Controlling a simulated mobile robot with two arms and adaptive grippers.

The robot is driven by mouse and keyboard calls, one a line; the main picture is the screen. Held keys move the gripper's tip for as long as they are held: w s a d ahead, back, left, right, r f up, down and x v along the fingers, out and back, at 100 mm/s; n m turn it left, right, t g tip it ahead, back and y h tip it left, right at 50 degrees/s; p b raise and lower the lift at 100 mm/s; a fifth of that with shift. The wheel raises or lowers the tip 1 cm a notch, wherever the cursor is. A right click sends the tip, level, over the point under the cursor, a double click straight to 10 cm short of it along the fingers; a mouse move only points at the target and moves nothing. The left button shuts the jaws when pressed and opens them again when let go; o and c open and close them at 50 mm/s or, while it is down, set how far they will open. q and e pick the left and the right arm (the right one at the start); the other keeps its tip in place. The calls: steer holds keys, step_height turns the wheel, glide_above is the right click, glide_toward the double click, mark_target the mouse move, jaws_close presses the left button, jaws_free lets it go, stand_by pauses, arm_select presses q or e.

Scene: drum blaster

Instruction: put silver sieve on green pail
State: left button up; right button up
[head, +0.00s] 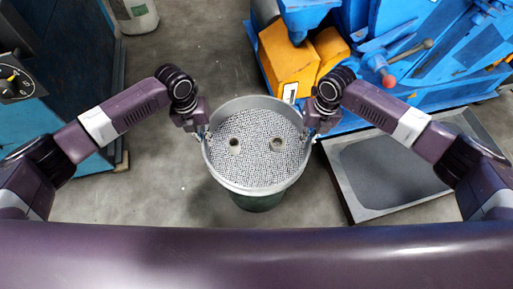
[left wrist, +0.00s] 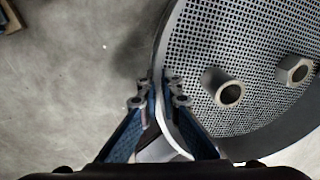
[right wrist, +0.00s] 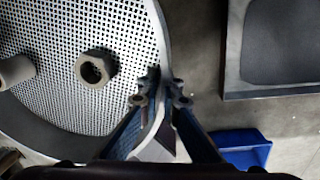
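The silver sieve (head: 256,165) is a round pan with a perforated mesh floor. Two metal parts, a tube (left wrist: 221,86) and a hex nut (left wrist: 294,71), lie in it. My left gripper (head: 203,135) is shut on its left rim; the left wrist view shows the fingers (left wrist: 158,96) on both sides of the wall. My right gripper (head: 312,133) is shut on its right rim, which also shows between the fingers in the right wrist view (right wrist: 161,93). The green pail (head: 257,201) shows below the sieve's near edge. Whether the sieve touches it is unclear.
A grey tray (head: 350,192) with a dark inset lies on the floor at right. A blue machine with yellow boxes (head: 288,60) stands behind. The grey floor is free left of the sieve.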

arm_select(q)
steer(key=o, duration=0.4)
arm_select(e)
steer(key=o, duration=0.4)
arm_select(q)
steer(key=shift+r, duration=0.1)
arm_select(e)
steer(key=shift+r, duration=0.1)
steer(key=shift+r, duration=0.2)
arm_select(q)
steer(key=r, duration=0.4)
steer(key=a+r, duration=0.1)
steer(key=r, duration=0.6)
steer(key=shift+a+r, duration=0.15)
steer(key=shift+r, duration=0.25)
arm_select(e)
steer(key=r, duration=0.3)
steer(key=d+r, duration=0.1)
steer(key=r, duration=0.7)
steer(key=shift+d+r, duration=0.15)
steer(key=shift+r, duration=0.1)
arm_select(q)
steer(key=shift+s, duration=0.15)
arm_select(e)
steer(key=shift+s, duration=0.1)
